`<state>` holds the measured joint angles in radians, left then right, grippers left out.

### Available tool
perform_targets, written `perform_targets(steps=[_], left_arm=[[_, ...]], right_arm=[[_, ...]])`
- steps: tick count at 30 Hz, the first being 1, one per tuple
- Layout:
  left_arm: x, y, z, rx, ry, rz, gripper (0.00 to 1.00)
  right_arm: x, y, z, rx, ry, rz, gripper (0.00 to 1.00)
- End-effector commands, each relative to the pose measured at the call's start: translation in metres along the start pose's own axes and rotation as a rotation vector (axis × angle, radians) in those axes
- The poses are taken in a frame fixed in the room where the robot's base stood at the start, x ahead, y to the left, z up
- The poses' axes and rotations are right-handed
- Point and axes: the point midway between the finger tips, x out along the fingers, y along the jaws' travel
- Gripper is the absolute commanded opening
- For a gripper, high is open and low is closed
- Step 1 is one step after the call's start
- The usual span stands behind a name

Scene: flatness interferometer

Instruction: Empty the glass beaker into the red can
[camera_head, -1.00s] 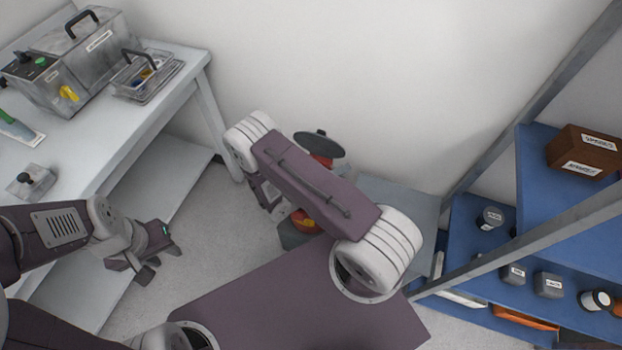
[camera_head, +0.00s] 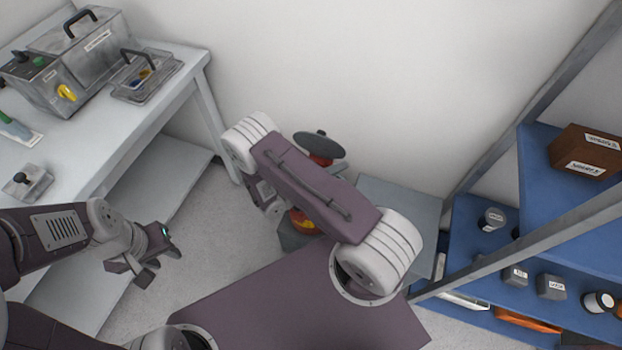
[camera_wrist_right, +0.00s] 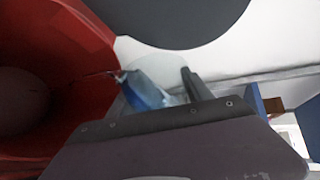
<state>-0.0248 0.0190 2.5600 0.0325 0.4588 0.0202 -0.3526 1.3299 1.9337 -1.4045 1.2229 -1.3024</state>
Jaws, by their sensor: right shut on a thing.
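The red can (camera_head: 322,160) stands behind my right arm in the head view, its round dark lid (camera_head: 320,144) raised. In the right wrist view the red can (camera_wrist_right: 62,60) fills the left side, with its dark opening facing the camera and the lid (camera_wrist_right: 175,18) above. My right gripper (camera_wrist_right: 155,88) is shut on the glass beaker (camera_wrist_right: 150,90), which is clear with a bluish part and looks tilted beside the can's rim. Whether liquid is pouring cannot be told. My right arm hides the beaker in the head view. My left gripper (camera_head: 160,262) is open and empty.
A grey bench (camera_head: 185,75) at the left holds a metal bath (camera_head: 75,65) and a wire-handled tray (camera_head: 145,78). Blue shelves (camera_head: 535,215) with several small jars and a brown box (camera_head: 588,152) stand at the right, behind a grey post. A grey box (camera_head: 400,205) stands near the can.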

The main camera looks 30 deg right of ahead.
Motion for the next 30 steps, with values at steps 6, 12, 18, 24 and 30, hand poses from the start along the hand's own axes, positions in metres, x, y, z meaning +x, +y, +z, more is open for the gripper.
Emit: perform_targets(steps=[6, 12, 18, 24, 30], left_arm=[[0.003, 0.0, 0.0, 0.0, 0.0, 0.0, 0.35], [0.005, 0.0, 0.001, 0.0, 0.0, 0.0, 0.35], [0.0, 0.0, 0.0, 0.0, 0.0, 0.0, 0.35], [-0.008, 0.0, -0.001, 0.0, 0.0, 0.0, 0.35], [-0.016, 0.0, -0.002, 0.0, 0.0, 0.0, 0.35]], right_arm=[[-0.001, 0.0, 0.004, -0.021, 0.005, -0.01, 0.11], [-0.002, -0.001, 0.006, -0.044, 0.012, -0.017, 0.11], [-0.005, -0.007, 0.009, -0.065, 0.019, -0.025, 0.11], [-0.009, -0.018, 0.01, -0.087, 0.025, -0.033, 0.11], [-0.013, -0.028, 0.011, -0.109, 0.032, -0.041, 0.11]])
